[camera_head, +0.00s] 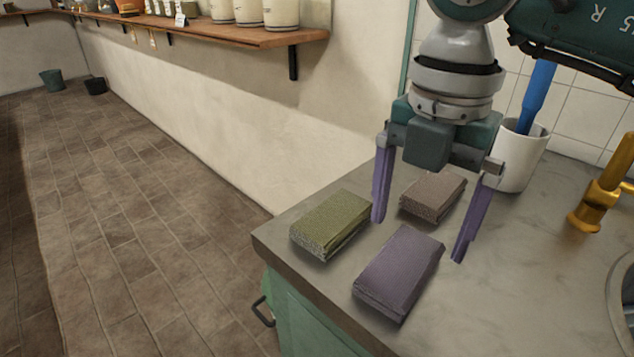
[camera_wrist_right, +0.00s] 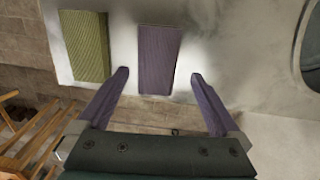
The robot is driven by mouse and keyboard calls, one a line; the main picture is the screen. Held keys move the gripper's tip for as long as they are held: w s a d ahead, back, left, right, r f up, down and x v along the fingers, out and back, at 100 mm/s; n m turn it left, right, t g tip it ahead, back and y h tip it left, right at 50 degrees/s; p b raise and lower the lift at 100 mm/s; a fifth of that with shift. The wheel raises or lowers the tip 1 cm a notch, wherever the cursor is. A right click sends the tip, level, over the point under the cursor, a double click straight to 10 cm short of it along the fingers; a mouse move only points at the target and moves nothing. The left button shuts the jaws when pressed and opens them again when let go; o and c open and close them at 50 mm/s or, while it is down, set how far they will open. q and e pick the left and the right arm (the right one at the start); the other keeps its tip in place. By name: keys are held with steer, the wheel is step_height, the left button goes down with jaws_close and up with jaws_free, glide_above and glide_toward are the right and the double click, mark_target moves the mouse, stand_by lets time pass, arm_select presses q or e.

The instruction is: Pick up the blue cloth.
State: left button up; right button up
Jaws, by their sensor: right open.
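No clearly blue cloth shows; the closest in colour is a folded purple-grey cloth (camera_head: 398,272) near the counter's front edge. It also shows in the right wrist view (camera_wrist_right: 158,55), centred between the fingers. A green folded cloth (camera_head: 330,224) lies to its left, also in the wrist view (camera_wrist_right: 85,45). A brown-grey folded cloth (camera_head: 432,197) lies behind it. My right gripper (camera_head: 418,240) points down over the counter with its purple fingers spread wide. It is open and empty, and the wrist view (camera_wrist_right: 160,74) shows nothing between the fingertips. My left gripper is out of view.
The grey counter (camera_head: 545,235) carries a white cup (camera_head: 522,160) with a blue-handled tool, a brass tap (camera_head: 602,190) and a sink rim (camera_head: 618,290) at right. Wooden furniture (camera_wrist_right: 35,135) stands by the counter in the wrist view. A shelf with jars (camera_head: 215,38) runs along the wall.

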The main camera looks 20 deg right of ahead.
mark_target(404, 260)
steer(key=f, duration=0.5)
steer(key=shift+a+f, duration=0.1)
steer(key=shift+a, duration=0.15)
steer(key=shift+c, duration=0.4)
steer(key=shift+w, duration=0.1)
steer(key=c, duration=1)
